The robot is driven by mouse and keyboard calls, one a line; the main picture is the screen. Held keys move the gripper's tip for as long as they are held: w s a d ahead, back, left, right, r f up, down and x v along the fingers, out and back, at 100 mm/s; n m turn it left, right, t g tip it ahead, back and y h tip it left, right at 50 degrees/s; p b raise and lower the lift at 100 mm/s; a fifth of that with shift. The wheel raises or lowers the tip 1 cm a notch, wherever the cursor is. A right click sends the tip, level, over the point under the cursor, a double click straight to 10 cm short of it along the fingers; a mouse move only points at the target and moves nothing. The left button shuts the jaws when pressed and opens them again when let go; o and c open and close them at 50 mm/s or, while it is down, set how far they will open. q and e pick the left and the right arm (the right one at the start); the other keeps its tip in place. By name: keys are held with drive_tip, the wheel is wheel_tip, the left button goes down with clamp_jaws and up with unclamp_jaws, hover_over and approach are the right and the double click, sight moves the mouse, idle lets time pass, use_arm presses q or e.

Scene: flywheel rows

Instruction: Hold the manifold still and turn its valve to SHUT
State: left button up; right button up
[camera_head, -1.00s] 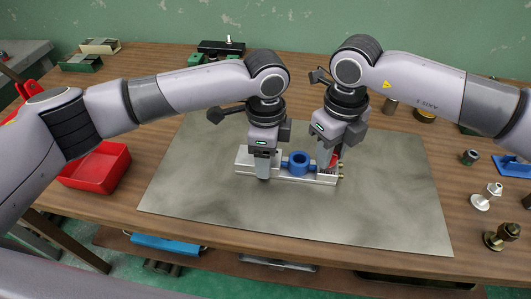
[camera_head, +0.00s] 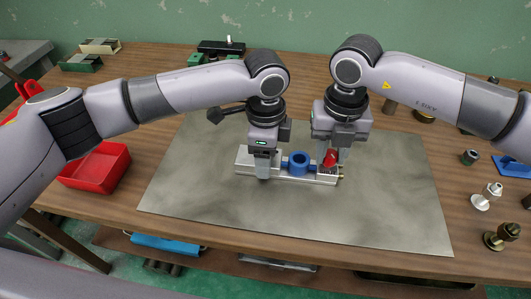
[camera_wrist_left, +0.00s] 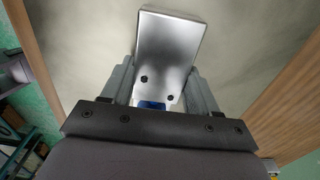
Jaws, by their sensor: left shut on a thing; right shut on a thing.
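The manifold is a silver block (camera_head: 307,179) with a blue ring-shaped part (camera_head: 298,163) in its middle, lying on the grey metal sheet. Its left end shows in the left wrist view (camera_wrist_left: 170,50) between the two fingers. My left gripper (camera_head: 263,172) is shut on that left end. The red valve handle (camera_head: 330,158) is at the manifold's right end. My right gripper (camera_head: 332,165) is shut on it from above, and its fingers partly hide it. I cannot read any SHUT mark.
A red tray (camera_head: 122,160) stands at the left on the wooden table. Silver and brass fittings (camera_head: 495,237) and a blue part (camera_head: 511,166) lie at the right. The grey metal sheet (camera_head: 390,215) is clear in front of the manifold.

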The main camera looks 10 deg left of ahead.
drive_tip(key=o, duration=0.7)
drive_tip(key=n, duration=0.5)
drive_tip(key=shift+n, duration=0.4)
